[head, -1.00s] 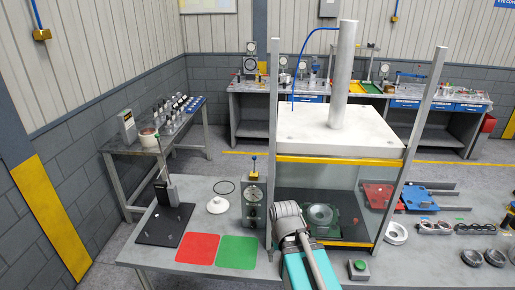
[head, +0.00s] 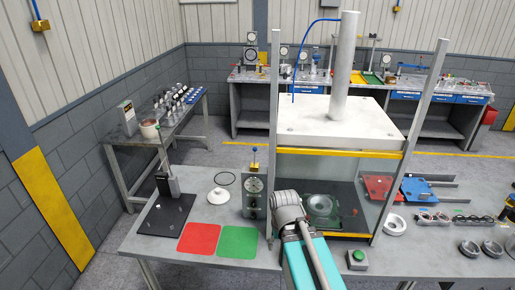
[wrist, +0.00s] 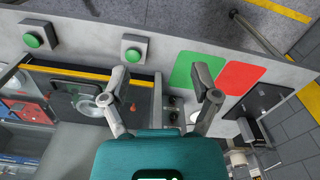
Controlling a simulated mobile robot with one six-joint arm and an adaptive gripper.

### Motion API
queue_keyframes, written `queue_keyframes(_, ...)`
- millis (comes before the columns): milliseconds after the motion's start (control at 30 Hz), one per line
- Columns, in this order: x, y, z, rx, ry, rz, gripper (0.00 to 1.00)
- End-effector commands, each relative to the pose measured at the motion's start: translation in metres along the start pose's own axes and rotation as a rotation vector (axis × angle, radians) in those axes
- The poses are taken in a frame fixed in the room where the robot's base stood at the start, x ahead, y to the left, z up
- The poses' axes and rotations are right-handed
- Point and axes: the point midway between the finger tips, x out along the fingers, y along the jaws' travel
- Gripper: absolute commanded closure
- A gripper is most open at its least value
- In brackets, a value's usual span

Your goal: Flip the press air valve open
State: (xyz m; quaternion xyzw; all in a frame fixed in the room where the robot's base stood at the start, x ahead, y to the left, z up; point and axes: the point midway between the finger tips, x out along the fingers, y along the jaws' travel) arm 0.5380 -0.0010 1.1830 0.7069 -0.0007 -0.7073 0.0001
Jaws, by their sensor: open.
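The likely air valve unit (head: 254,198) is a grey upright box with round dials, at the left front post of the press. In the wrist view, a dark-dialled panel (wrist: 175,108) shows between my fingers; the lever cannot be made out clearly there. My gripper (wrist: 166,88) is open and empty, its two fingers spread either side of that panel. I see no clear contact. In the head view, my teal and grey arm reaches in just right of the box, and the fingers cannot be made out.
The press (head: 330,125) with its white top and glass guard stands right of the valve unit. Red (head: 199,238) and green (head: 238,241) mats lie left of my arm. A green button box (head: 357,258) sits at the front edge.

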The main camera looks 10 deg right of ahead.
Motion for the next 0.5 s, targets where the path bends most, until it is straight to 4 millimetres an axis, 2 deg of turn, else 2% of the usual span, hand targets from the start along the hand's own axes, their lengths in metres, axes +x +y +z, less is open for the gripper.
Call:
queue_keyframes(33, 0.000, 0.000, 0.000, 0.000, 0.000, 0.000, 0.32)
queue_keyframes(67, 0.001, 0.000, 0.000, 0.000, 0.000, 0.000, 0.38)
queue_keyframes(267, 0.011, 0.000, 0.000, 0.000, 0.000, 0.000, 0.75)
queue_keyframes(400, 0.028, 0.000, 0.000, 0.000, 0.000, 0.000, 1.00)
queue_keyframes(500, 0.044, 0.000, 0.000, 0.000, 0.000, 0.000, 1.00)
